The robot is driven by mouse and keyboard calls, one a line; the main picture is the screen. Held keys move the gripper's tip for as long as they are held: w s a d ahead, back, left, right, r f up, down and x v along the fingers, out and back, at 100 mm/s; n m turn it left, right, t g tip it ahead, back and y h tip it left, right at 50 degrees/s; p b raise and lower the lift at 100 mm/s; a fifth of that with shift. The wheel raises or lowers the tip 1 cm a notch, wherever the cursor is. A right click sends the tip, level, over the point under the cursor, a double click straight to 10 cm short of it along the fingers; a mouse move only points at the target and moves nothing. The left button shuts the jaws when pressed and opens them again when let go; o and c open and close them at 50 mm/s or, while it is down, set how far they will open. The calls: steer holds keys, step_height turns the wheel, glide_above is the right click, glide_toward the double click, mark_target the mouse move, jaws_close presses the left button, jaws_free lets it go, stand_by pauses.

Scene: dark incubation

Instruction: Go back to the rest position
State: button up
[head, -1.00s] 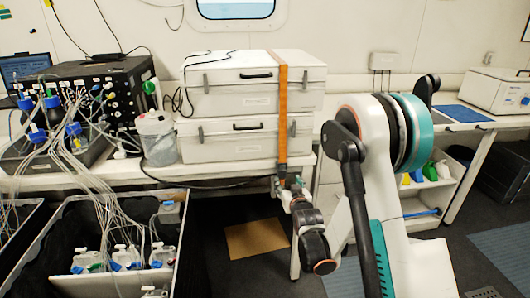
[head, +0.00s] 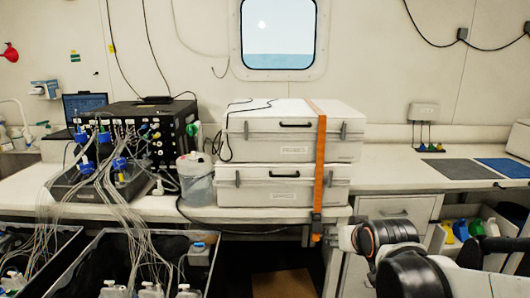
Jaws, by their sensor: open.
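My gripper (head: 345,237) shows small at the lower right of centre in the head view, at the end of my dark wrist. It is open, and no object shows in it. It is in front of the bench edge, just right of the hanging end of an orange strap (head: 319,180). The strap runs over two stacked white cases, the upper case (head: 265,137) and the lower case (head: 262,192). I cannot tell whether the gripper touches the strap end. My arm comes in from the bottom right, and its fingertips are too small to make out clearly.
A white bench (head: 400,174) runs along the wall. A black tubed instrument (head: 150,112) and a clear plastic container (head: 196,182) stand left of the cases. Black crates (head: 75,262) with bottles are at lower left. Drawers (head: 395,210) and a shelf of coloured bottles are at right.

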steer(key=s+f+g, duration=0.1)
steer(key=s+g, duration=0.2)
steer(key=s, duration=1.8)
steer(key=shift+s+g, duration=0.25)
steer(key=shift+g, duration=0.05)
steer(key=shift+f, duration=0.1)
steer(key=shift+c, duration=0.4)
